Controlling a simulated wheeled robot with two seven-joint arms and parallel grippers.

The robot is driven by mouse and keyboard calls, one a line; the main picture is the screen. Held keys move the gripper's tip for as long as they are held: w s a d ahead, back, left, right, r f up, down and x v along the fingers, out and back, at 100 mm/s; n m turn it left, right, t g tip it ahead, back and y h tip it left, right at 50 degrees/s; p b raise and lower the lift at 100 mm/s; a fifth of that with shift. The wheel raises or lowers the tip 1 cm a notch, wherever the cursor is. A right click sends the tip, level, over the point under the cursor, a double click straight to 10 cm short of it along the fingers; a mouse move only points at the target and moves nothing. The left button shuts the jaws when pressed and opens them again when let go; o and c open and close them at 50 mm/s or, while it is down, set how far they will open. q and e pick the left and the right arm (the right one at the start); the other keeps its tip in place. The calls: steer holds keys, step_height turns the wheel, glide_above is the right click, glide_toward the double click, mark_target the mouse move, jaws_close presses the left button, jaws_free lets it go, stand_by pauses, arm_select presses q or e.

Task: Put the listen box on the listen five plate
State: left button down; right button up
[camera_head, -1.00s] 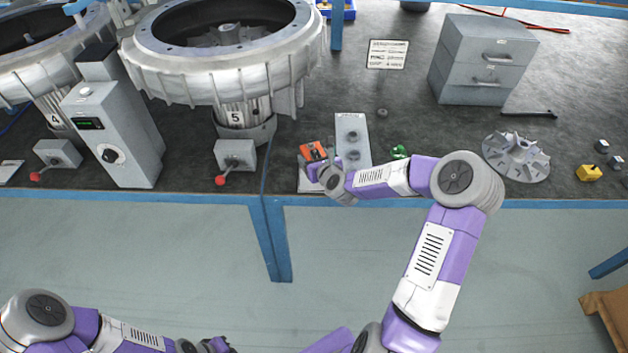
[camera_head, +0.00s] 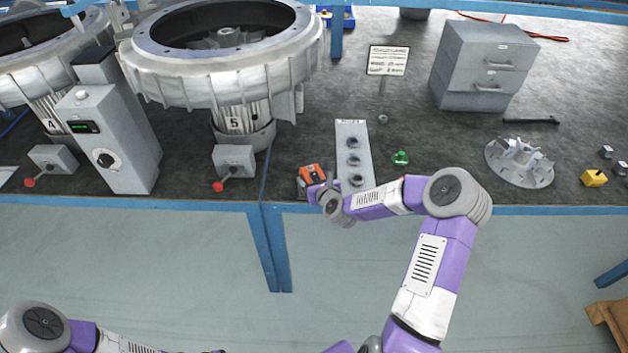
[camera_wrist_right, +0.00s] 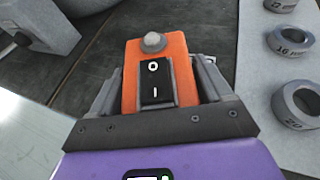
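The listen box is an orange box (camera_head: 312,173) with a black rocker switch and a round grey knob, seen close in the right wrist view (camera_wrist_right: 152,70). My right gripper (camera_wrist_right: 155,95) has its grey fingers on either side of the box, apparently shut on it. In the head view my right gripper (camera_head: 318,186) reaches the box near the bench's front edge. A small grey flat edge shows beside the box; I cannot tell whether this is the listen five plate, nor whether the box touches it. My left gripper is out of view.
Blower 5 (camera_head: 225,85) and a red-knobbed lever box (camera_head: 234,160) are left. A green part (camera_head: 400,158) and an impeller (camera_head: 519,162) lie right. Mat between them is clear.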

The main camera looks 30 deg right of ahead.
steer(key=shift+o, duration=1.2)
steer(key=shift+r, duration=0.15)
steer(key=shift+s+r, duration=0.15)
steer(key=shift+r, duration=0.05)
steer(key=p+v, duration=0.4)
steer(key=v, duration=0.8)
steer(key=s+a+f+n+g+y, duration=0.3)
steer(key=a+f+n, duration=0.4)
steer(key=a+n, duration=0.2)
steer(key=s+a+f+n+g+y, duration=0.3)
steer(key=a+f+n, duration=0.5)
steer(key=n, duration=0.2)
steer(key=s+a+f+n+g, duration=0.3)
steer(key=s+n, duration=0.3)
steer(key=n, duration=0.2)
steer(key=s+a+f+n+g, duration=0.3)
steer(key=s+f+n, duration=0.1)
steer(key=s+n, duration=0.3)
steer(key=shift+s+a+f+n+g, duration=0.2)
steer(key=shift+s+f+n+g, duration=0.15)
steer(key=shift+n, duration=0.25)
